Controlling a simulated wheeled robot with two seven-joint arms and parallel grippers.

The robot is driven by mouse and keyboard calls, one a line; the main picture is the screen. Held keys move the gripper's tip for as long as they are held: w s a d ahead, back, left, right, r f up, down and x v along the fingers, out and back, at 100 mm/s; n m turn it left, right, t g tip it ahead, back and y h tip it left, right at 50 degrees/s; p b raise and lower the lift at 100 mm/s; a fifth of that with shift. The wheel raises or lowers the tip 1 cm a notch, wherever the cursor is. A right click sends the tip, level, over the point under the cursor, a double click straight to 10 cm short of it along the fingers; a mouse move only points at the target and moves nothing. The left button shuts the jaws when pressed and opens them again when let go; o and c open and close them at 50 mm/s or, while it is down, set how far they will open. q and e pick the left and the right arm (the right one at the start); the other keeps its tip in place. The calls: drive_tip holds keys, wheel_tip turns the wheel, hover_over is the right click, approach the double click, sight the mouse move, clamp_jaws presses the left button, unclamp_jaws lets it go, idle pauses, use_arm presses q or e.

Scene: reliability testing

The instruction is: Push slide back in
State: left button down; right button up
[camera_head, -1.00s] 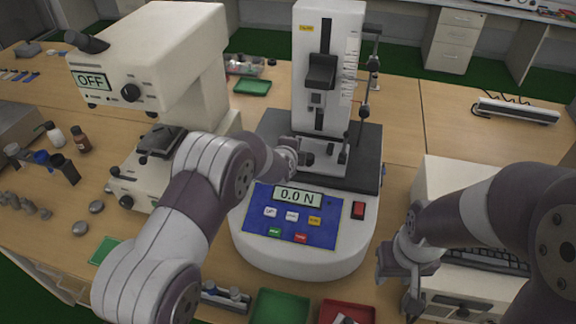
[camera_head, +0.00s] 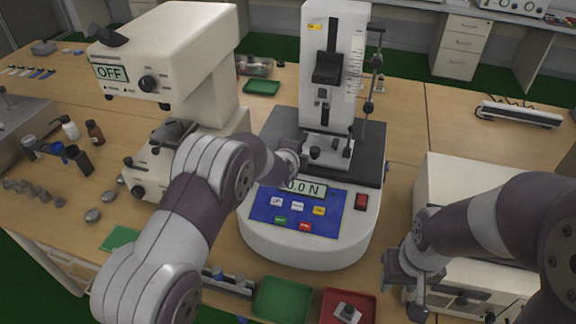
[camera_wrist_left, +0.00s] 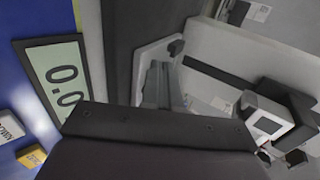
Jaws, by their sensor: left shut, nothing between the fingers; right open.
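The force tester (camera_head: 262,225) stands mid-table, its display partly covered by my left wrist. A light metal stage (camera_head: 342,160) sits at the foot of its white column; I take this as the slide, but cannot tell how far out it is. A dark carriage (camera_head: 329,68) is higher on the column. My left gripper is at the stage's front left side; its fingers (camera_wrist_left: 160,88) are shut and empty, over or against the stage in the left wrist view; contact is unclear. My right gripper (camera_head: 405,290) is open and empty, right of the tester.
A microscope-like device (camera_head: 165,45) showing OFF stands left of the tester. A green tray (camera_head: 283,300) and a red tray (camera_head: 366,305) lie in front. A white machine (camera_head: 450,180) is under my right arm. Bottles (camera_head: 95,132) stand at left.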

use_arm(q)
drive_tip(key=shift+s+a+r, duration=0.1)
drive_tip(key=shift+s+r, duration=0.2)
drive_tip(key=shift+s, duration=0.05)
drive_tip(key=shift+s+a, duration=0.1)
drive_tip(key=shift+s, duration=0.1)
drive_tip(key=b+v, duration=0.1)
drive_tip(key=v, duration=0.6)
drive_tip(key=shift+r, duration=0.15)
use_arm(e)
drive_tip(key=shift+w+f, duration=0.4)
drive_tip(key=shift+f, duration=0.45)
